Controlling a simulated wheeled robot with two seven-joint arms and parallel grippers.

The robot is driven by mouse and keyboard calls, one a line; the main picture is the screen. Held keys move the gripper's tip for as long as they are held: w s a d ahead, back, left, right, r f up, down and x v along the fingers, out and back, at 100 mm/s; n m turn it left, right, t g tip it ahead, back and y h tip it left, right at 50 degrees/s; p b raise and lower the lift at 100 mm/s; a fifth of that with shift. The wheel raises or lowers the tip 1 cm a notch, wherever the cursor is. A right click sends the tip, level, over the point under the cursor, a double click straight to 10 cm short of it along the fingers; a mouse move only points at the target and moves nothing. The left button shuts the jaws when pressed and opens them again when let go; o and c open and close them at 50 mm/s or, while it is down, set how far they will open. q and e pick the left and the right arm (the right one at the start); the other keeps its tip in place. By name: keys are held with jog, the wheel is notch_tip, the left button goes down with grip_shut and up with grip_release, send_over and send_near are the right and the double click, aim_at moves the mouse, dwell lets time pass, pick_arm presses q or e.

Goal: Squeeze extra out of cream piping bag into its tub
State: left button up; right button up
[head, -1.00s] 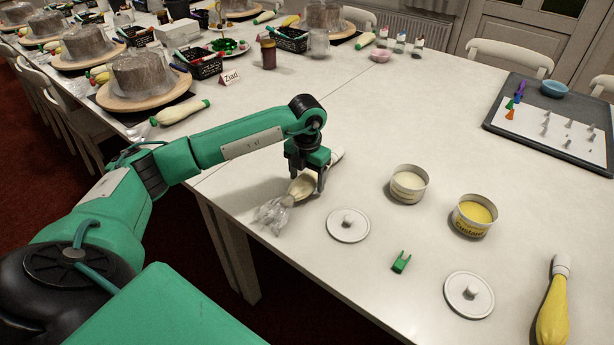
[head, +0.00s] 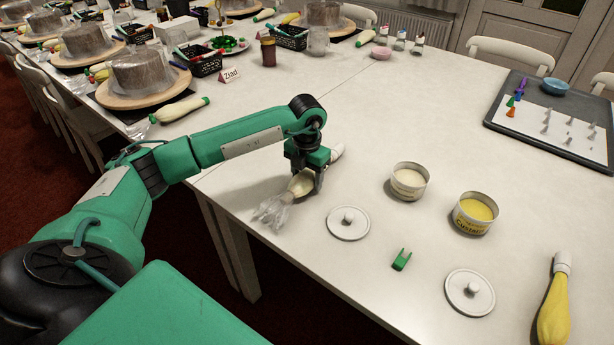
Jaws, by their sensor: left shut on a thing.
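The cream piping bag (head: 301,186) lies on the table, its crumpled clear tail (head: 272,212) toward the front left and its white tip end (head: 337,151) toward the back right. My left gripper (head: 304,182) is above the bag, shut on its body from above. The cream tub (head: 409,182) stands open to the right of the gripper, with pale cream inside. A yellow custard tub (head: 475,213) stands open to its right. My right gripper is not in view.
Two white lids (head: 348,223) (head: 469,293) and a green clip (head: 401,260) lie in front of the tubs. A yellow piping bag (head: 553,312) lies at the right. A dark tray (head: 497,122) with nozzles is at the back right. The table's middle is clear.

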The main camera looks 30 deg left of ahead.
aim_at(307, 172)
pick_arm(q)
jog(key=shift+r+p, duration=2.05)
jog(key=shift+r, duration=1.45)
jog(key=shift+o, duration=0.4)
